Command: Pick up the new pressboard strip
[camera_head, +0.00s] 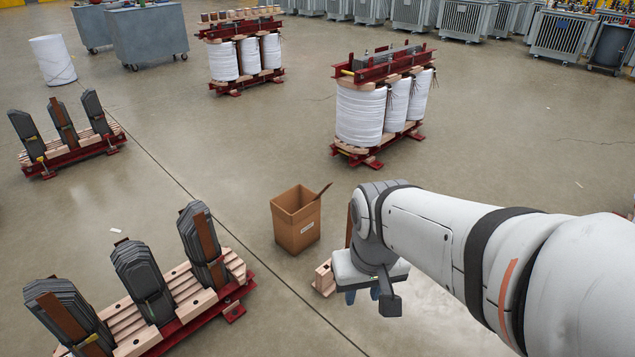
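My wrist hides part of the gripper. Another narrow brown upright piece (349,224) shows beside my wrist; I cannot tell what it belongs to.
A small wooden block (324,279) lies beside my gripper. Core legs on a red and wooden frame (233,296) stand at the lower left, with brown strips on them. A white-coil assembly (361,115) stands behind. Free floor surrounds the box.

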